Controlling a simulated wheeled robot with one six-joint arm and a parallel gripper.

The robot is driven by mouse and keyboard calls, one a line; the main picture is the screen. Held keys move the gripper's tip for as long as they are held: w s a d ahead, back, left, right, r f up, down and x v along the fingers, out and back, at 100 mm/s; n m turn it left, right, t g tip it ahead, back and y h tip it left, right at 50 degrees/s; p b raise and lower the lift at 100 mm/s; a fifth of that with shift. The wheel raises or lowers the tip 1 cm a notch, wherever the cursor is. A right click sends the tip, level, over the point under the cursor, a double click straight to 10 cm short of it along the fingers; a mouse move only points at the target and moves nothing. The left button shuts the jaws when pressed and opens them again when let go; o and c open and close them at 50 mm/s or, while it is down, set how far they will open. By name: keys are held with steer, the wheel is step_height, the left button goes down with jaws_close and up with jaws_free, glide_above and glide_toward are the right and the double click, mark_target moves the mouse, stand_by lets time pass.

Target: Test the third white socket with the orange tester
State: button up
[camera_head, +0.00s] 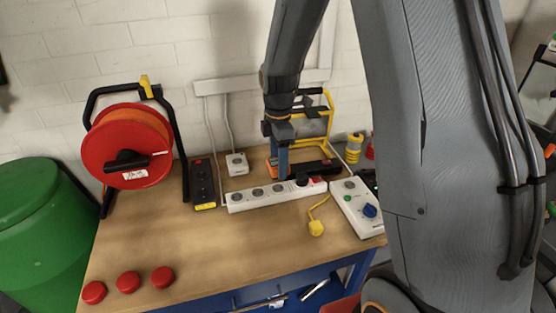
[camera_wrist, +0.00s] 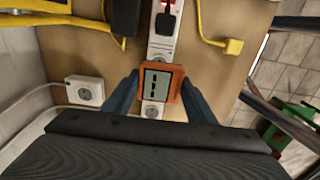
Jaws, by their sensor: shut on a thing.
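The orange tester (camera_wrist: 176,84) has a grey display with dark marks facing up in the wrist view. My gripper (camera_wrist: 158,92) is shut on it, one finger on each side. In the head view the tester (camera_head: 272,172) shows at my gripper (camera_head: 279,168), by the back edge of the white power strip (camera_head: 236,204). The strip has several white sockets in a row and a black plug at its right end. In the wrist view the tester covers part of the strip (camera_wrist: 153,111), with one socket showing on either side. I cannot tell whether it touches the strip.
A black strip (camera_head: 203,182) and red cable reel (camera_head: 128,146) stand left. A white socket box (camera_head: 237,164) is behind. A yellow plug (camera_head: 316,228), a white box with a blue socket (camera_head: 352,203) and a yellow-framed lamp (camera_head: 328,107) are near. Red caps (camera_head: 128,282) lie front left.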

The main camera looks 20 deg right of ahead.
mark_target(279, 188)
steer(key=shift+f, duration=0.15)
steer(key=shift+f+b, duration=2.1)
steer(key=shift+f, duration=0.7)
steer(key=shift+p, duration=0.6)
steer(key=shift+f+b, duration=0.3)
steer(key=shift+f, duration=0.3)
stand_by(0.5)
steer(key=o, duration=1.6)
steer(key=shift+r, duration=0.1)
steer(key=shift+r+b, duration=1)
steer(key=shift+r, duration=2.85)
